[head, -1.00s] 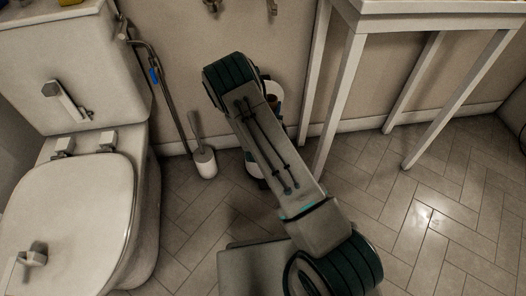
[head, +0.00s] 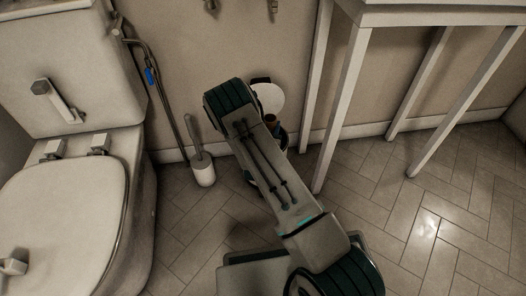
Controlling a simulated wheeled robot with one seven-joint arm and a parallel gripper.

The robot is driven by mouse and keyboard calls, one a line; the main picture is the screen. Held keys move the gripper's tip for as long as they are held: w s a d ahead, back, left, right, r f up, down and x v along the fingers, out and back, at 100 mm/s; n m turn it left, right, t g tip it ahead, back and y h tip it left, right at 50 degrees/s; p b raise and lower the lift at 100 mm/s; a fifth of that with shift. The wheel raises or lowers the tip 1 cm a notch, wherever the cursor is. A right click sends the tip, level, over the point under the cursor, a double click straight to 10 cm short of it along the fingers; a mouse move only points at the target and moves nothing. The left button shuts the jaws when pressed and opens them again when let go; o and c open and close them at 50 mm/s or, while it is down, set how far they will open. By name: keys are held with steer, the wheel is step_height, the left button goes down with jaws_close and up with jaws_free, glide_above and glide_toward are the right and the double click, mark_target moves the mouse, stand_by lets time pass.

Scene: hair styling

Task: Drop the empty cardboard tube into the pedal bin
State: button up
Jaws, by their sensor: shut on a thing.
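The pedal bin stands against the wall, mostly hidden behind my arm. Its round white lid (head: 269,98) is raised, with a dark hinge at the top. A small brown piece, which looks like the end of the cardboard tube (head: 271,119), shows just in front of the lid at the right edge of my arm. I cannot tell whether it is inside the bin's mouth or above it. My gripper is hidden behind my own arm link, so its fingers and their hold do not show.
A toilet (head: 62,215) with a closed lid stands at the left. A toilet brush in a white holder (head: 203,171) stands left of the bin. A white table's legs (head: 343,110) rise close on the right. The tiled floor at the right is clear.

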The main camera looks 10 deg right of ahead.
steer(key=o, duration=1)
steer(key=p+v, duration=0.4)
steer(key=v, duration=1)
steer(key=shift+d+p, duration=0.1)
steer(key=shift+p, duration=0.3)
steer(key=shift+w, duration=0.1)
